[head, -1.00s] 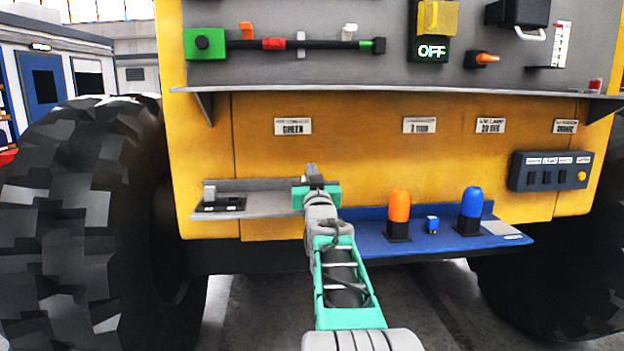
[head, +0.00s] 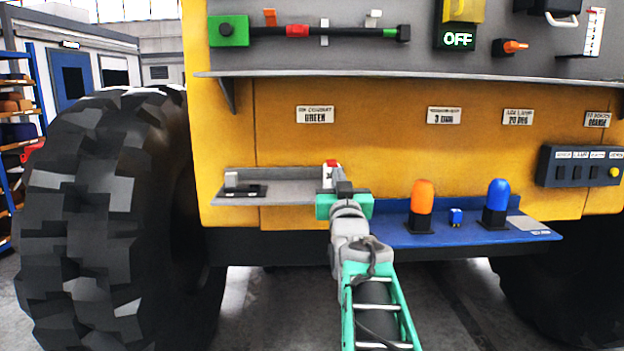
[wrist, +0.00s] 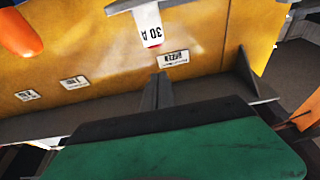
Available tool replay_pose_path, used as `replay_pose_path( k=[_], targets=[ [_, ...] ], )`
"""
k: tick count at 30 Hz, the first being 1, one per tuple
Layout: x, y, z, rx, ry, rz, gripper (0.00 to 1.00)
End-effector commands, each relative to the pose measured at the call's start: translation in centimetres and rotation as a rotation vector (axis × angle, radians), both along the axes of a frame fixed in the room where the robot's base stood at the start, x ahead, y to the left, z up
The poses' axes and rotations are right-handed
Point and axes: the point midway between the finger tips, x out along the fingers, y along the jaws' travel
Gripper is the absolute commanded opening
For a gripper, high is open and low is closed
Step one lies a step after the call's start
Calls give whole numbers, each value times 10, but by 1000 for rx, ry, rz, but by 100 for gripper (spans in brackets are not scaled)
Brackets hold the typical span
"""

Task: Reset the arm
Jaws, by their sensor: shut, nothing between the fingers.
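My gripper (head: 343,188) is shut and empty in the head view, in front of the right end of the grey shelf (head: 290,190). Its closed fingers also show in the wrist view (wrist: 156,92). A white part with a red end, marked 30 A (wrist: 148,24), shows just past the fingertips in the wrist view, with a visible gap. In the head view this part (head: 329,168) stands behind the fingers, its lower portion hidden by my gripper. My arm reaches up from the bottom of the head view.
A blue shelf (head: 400,238) to the right bears an orange lamp (head: 422,196), a blue lamp (head: 497,196) and a small blue block (head: 456,216). A grey ledge (head: 420,75) juts out above. A large tyre (head: 100,200) stands left. A black holder (head: 242,190) sits on the grey shelf.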

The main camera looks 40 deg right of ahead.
Motion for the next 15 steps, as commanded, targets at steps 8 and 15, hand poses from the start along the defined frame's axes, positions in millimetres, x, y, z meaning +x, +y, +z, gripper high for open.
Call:
replay_pose_path(
  k=[8,15],
  targets=[
    [7,-6,-81,185,257,0,0],
    [-60,33,-271,581,787,-31,0]
  ],
)
